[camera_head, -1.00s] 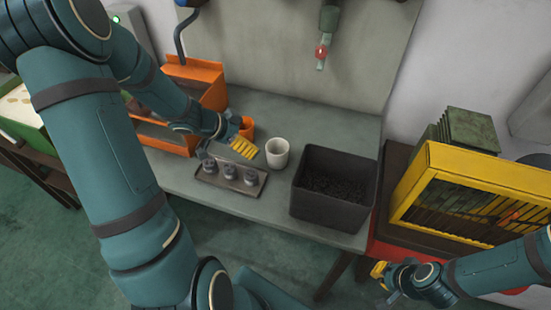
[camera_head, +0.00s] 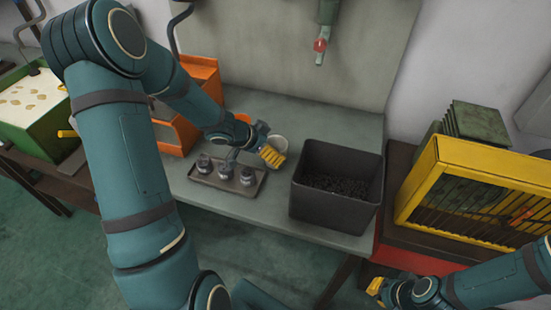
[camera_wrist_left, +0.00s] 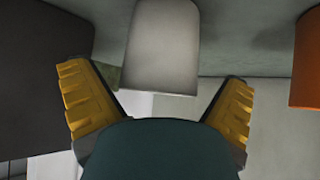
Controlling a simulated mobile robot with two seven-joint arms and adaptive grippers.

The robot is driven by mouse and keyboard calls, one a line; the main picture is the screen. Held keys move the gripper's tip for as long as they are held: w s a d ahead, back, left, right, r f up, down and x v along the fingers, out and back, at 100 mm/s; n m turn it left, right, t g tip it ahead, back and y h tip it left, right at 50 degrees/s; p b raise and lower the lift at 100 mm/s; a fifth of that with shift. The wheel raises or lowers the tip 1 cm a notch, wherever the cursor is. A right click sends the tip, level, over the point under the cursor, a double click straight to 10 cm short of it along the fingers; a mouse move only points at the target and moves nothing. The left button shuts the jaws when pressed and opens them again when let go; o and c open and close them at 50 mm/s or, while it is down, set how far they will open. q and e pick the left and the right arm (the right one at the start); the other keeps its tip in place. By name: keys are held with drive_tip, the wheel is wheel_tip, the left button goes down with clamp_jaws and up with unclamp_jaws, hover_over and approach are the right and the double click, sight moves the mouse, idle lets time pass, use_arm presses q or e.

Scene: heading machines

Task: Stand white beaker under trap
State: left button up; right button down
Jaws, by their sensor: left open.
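The white beaker (camera_head: 281,142) stands upright on the grey bench, partly hidden behind my left gripper (camera_head: 271,153). In the left wrist view the beaker (camera_wrist_left: 162,50) is ahead, in line with the gap between the two yellow fingers of my open left gripper (camera_wrist_left: 158,100). The fingers are not closed on it. The trap appears to be the green pipe (camera_head: 325,20) with a red part, hanging on the back panel above the bench, to the right of the beaker. My right gripper (camera_head: 377,288) is low at the right; its finger opening is unclear.
A dark bin (camera_head: 338,157) of black pieces stands right of the beaker. A tray (camera_head: 222,183) with small grey parts lies in front left. An orange cup (camera_wrist_left: 307,60) is close by. A yellow-framed rack (camera_head: 440,150) stands at right.

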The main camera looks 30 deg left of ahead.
use_arm(q)
drive_tip(key=shift+x, duration=0.9)
drive_tip(key=shift+r, duration=0.1)
drive_tip(key=c, duration=1)
drive_tip(key=shift+c, duration=0.7)
